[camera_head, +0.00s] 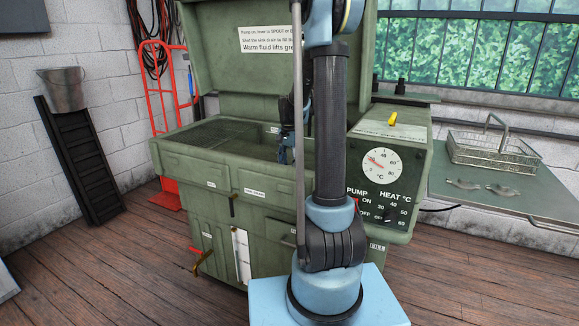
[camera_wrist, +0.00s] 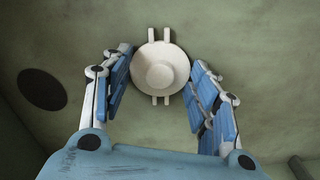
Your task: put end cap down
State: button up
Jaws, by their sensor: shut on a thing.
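The end cap (camera_wrist: 146,67) is a pale round piece with a raised round centre and short bars at its top and bottom edges. In the wrist view it sits between the two blue-padded fingers of my gripper (camera_wrist: 160,75), which are shut on it. Behind it is a green surface; I cannot tell whether the cap touches it. In the head view my gripper (camera_head: 284,152) is mostly hidden behind my arm, over the green washer's basin (camera_head: 215,134). The end cap cannot be made out there.
The washer's raised lid (camera_head: 215,60) stands behind my arm. A control panel (camera_head: 382,185) with a dial is at its right. A dark round opening (camera_wrist: 42,89) shows in the wrist view.

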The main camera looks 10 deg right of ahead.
jog(key=o, duration=1.1)
notch_tip(320, 180, up, 12)
